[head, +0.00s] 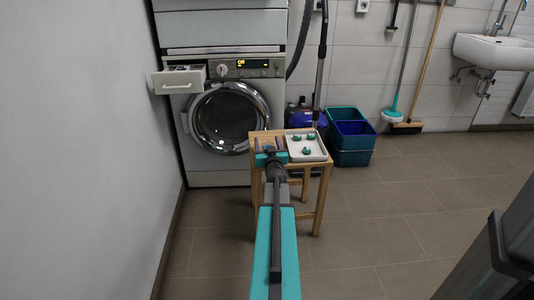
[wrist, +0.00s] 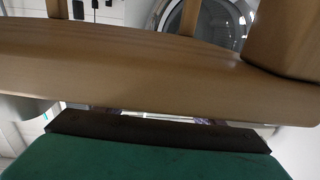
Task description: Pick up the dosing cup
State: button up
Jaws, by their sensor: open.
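I cannot make out the dosing cup for certain. Small teal items (head: 306,150) lie in a white tray (head: 319,158) on the right of the wooden stool (head: 316,190), too small to identify. My gripper (head: 268,145) is at the stool's left part, left of the tray, with its two dark purplish fingers apart and nothing seen between them. In the wrist view, the stool's wooden edge (wrist: 140,75) fills the middle, close to my teal gripper body (wrist: 150,160), and hides most of what lies beyond. The fingers barely show there.
The washer (head: 230,120) stands behind the stool, with its detergent drawer (head: 180,80) pulled out. Teal and blue baskets (head: 352,150) and a blue vacuum cleaner (head: 304,118) stand behind right. A wall (head: 80,150) runs along the left. The floor right of the stool is clear.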

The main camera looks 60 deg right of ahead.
jog(key=c, duration=1.2)
jog(key=shift+r, duration=0.1)
